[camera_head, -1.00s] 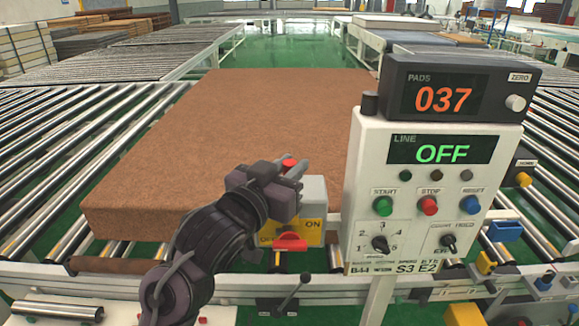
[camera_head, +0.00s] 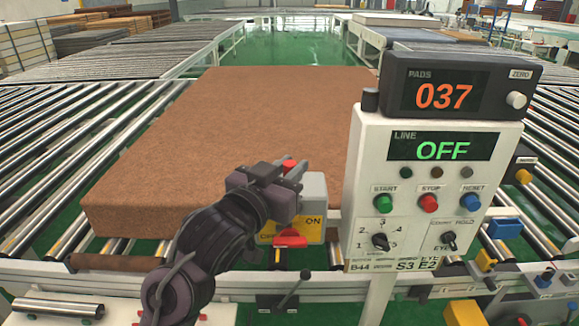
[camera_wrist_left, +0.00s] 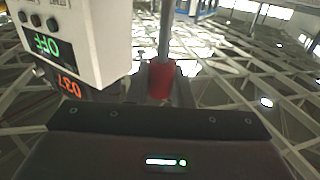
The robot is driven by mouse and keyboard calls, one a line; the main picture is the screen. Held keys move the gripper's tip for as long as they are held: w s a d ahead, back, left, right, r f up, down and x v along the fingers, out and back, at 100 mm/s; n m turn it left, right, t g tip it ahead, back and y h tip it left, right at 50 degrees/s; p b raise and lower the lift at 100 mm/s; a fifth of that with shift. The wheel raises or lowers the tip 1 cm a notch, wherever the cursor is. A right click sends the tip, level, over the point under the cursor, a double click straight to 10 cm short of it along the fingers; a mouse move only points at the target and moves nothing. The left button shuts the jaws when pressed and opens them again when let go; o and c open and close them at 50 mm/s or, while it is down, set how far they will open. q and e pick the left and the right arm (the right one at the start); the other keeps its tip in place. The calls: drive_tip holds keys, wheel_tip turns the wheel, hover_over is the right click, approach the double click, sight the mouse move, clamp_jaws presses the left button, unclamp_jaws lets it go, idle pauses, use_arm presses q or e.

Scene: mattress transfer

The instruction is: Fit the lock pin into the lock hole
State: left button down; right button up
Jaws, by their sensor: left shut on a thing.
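The lock pin shows a red grip (camera_head: 289,165) at my left gripper (camera_head: 292,180), which is shut on it above the grey switch box. In the left wrist view the red grip (camera_wrist_left: 160,82) sits between the fingers, with a thin metal shaft (camera_wrist_left: 165,35) running from it. The switch box (camera_head: 313,190) has a yellow ON/OFF label and a red lever (camera_head: 290,240) on its front. My gripper and forearm cover the left part of the box. I cannot make out the lock hole. My right gripper is not in view.
A control panel (camera_head: 360,200) reading OFF stands close on the right, with a pad counter (camera_head: 387,85) reading 037 on top. A large brown mattress pad (camera_head: 250,110) lies on the rollers behind the gripper. A black-knobbed lever (camera_head: 293,290) stands below the box.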

use_arm(q)
drive_tip(key=shift+f+b, duration=1.75)
drive_tip(key=shift+f, duration=1.05)
drive_tip(key=c, duration=1.2)
unclamp_jaws()
drive_tip(key=shift+s+a, duration=0.2)
drive_tip(key=shift+s, duration=0.15)
drive_tip(key=b+v, duration=0.1)
drive_tip(key=v, duration=0.6)
